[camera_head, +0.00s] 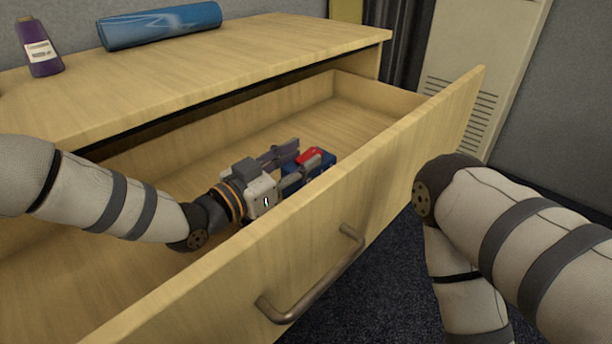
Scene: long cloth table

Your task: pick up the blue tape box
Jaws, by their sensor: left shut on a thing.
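The blue tape box (322,160), blue with a red part, is inside the open drawer, close behind its front panel. My left gripper (300,165) reaches into the drawer from the left and is shut on the box. The fingers and the drawer front hide part of the box. I cannot tell whether the box touches the drawer floor. My right arm enters from the right, outside the drawer; its gripper does not show.
The wooden drawer (385,98) is pulled out, with a metal handle (318,280) on its front. A blue roll (160,25) and a purple bottle (39,48) are on the cabinet top (250,45). The drawer's far right end is clear.

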